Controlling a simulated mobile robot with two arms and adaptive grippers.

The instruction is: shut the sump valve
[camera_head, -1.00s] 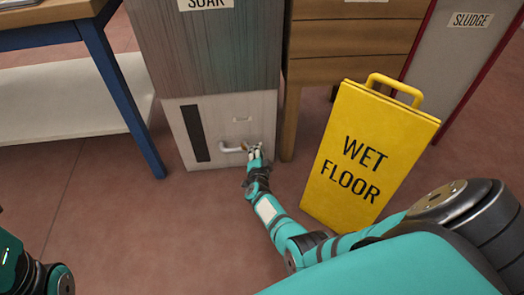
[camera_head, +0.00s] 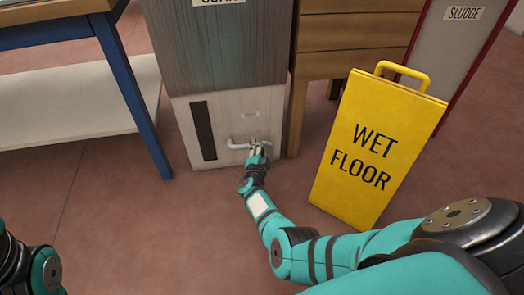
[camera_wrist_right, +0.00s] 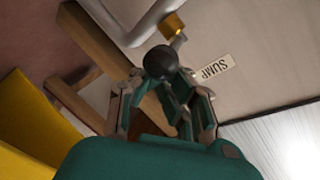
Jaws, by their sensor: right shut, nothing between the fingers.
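The sump valve is low on the pale front panel (camera_head: 222,112) of the SOAK cabinet. In the head view its white pipe (camera_head: 238,145) shows, with my right gripper (camera_head: 258,150) at its right end, hiding much of the valve. In the right wrist view the pipe (camera_wrist_right: 152,22) ends at a brass part (camera_wrist_right: 172,25), and a dark round knob (camera_wrist_right: 160,62) is just in front of my right fingers. The gripper is shut with nothing in it; I cannot tell whether it touches the knob. A SUMP label (camera_wrist_right: 213,70) is beside the valve. My left gripper is out of view.
A yellow wet floor sign (camera_head: 372,150) stands right of my right forearm. A wooden stand (camera_head: 345,45) and a SLUDGE bin (camera_head: 445,45) are behind it. A blue-legged table (camera_head: 135,95) is at left.

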